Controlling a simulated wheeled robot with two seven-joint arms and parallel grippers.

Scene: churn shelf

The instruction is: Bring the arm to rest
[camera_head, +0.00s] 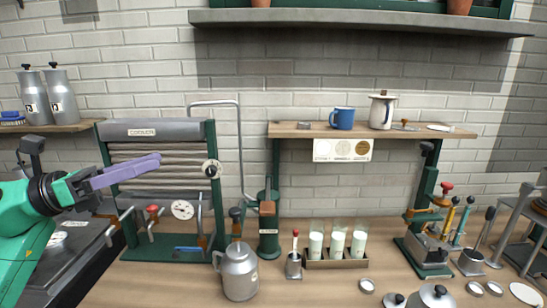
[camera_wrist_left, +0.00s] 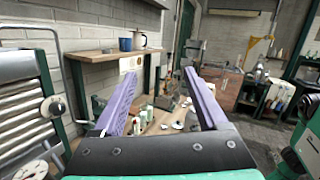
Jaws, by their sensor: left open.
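My left gripper (camera_head: 155,161) comes in from the left in the head view, raised above the bench in front of the cooler (camera_head: 150,131). Its purple fingers point right and overlap in that view. In the left wrist view the gripper (camera_wrist_left: 161,76) shows two purple fingers spread apart with nothing between them. It is open and empty and appears to touch nothing.
A milk can (camera_head: 238,272) stands on the bench, right of the gripper. A crate (camera_head: 336,264) holds milk glasses. A green press (camera_head: 427,245) stands at right, with loose lids in front.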

